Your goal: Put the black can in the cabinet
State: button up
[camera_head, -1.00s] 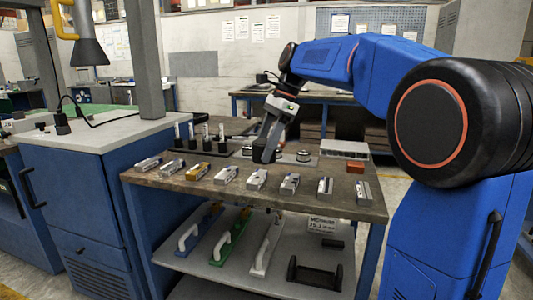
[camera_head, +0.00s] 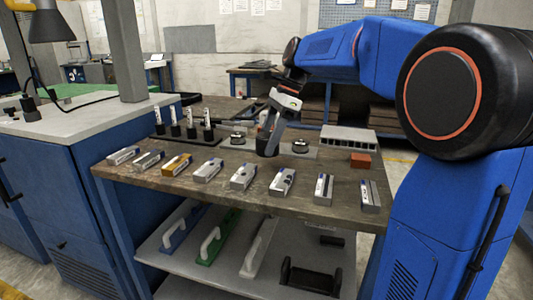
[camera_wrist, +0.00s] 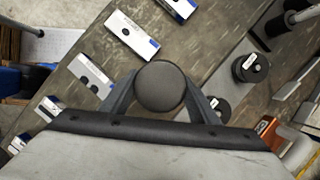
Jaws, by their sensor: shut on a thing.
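The black can (camera_wrist: 160,86) shows as a dark round top between the two fingers of my gripper (camera_wrist: 163,92) in the wrist view. The fingers press on its sides. In the head view my gripper (camera_head: 269,133) points down at the can (camera_head: 267,146), over the middle of the worktable. I cannot tell whether the can touches the tabletop. A blue cabinet (camera_head: 60,180) with a light grey top stands at the left, and its visible door is shut. I cannot tell if it is the task's cabinet.
The worktable (camera_head: 230,203) holds a row of several small boxes along its front. Black round parts (camera_head: 300,146), upright tools (camera_head: 190,127), a grey slotted block (camera_head: 348,138) and an orange-brown block (camera_head: 361,160) stand behind. A lower shelf (camera_head: 215,275) holds handled tools.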

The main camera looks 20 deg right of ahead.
jog(key=shift+f, duration=2.15)
jog(key=shift+f, duration=0.1)
jog(key=o, duration=1.2)
jog(key=shift+o, duration=0.2)
